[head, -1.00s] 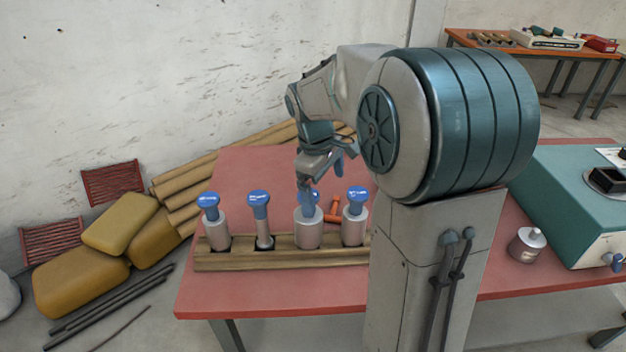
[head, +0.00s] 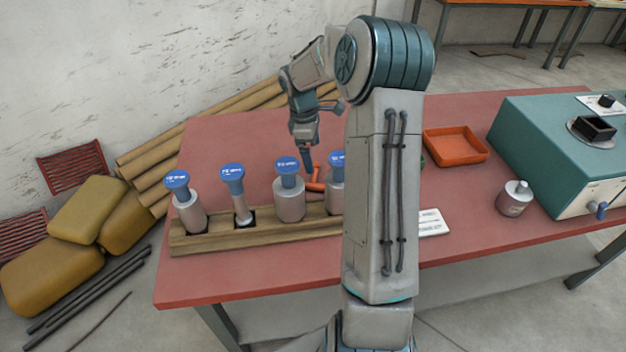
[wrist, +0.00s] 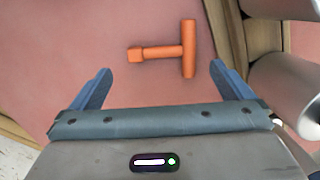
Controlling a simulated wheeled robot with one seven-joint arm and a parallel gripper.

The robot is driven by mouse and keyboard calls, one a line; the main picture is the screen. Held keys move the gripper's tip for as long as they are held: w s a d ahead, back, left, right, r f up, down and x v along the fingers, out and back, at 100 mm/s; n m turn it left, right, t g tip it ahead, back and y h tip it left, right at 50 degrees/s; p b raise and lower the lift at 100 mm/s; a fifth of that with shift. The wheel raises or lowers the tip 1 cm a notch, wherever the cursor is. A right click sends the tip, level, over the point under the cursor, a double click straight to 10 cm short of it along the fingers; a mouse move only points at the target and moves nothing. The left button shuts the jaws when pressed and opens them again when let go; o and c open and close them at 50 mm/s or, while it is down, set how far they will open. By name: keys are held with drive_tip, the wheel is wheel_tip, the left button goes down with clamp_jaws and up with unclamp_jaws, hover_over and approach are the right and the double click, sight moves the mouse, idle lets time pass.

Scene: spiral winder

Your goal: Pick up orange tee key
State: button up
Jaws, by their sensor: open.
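The orange tee key (wrist: 172,51) lies flat on the red table in the wrist view, its crossbar to the right and its square end to the left. It sits ahead of my open gripper (wrist: 161,80), within the span between the two blue fingers, with nothing held. In the head view the tee key (head: 316,182) shows partly, behind the wooden rack and between two blue-capped cylinders. My gripper (head: 306,170) points down just above it there. Whether the fingertips touch the table cannot be told.
A wooden rack (head: 262,238) holds several blue-topped metal pieces (head: 289,200) close in front of the key. An orange tray (head: 455,157), a grey jar (head: 514,198) and a teal machine (head: 560,150) stand to the right. The table (head: 230,140) behind the rack is mostly clear.

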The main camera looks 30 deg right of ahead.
sight(314, 176)
drive_tip(key=f, duration=0.7)
drive_tip(key=shift+s+d+f, duration=0.15)
drive_tip(key=shift+s+f, duration=0.05)
drive_tip(key=shift+f, duration=0.1)
drive_tip(key=c, duration=0.7)
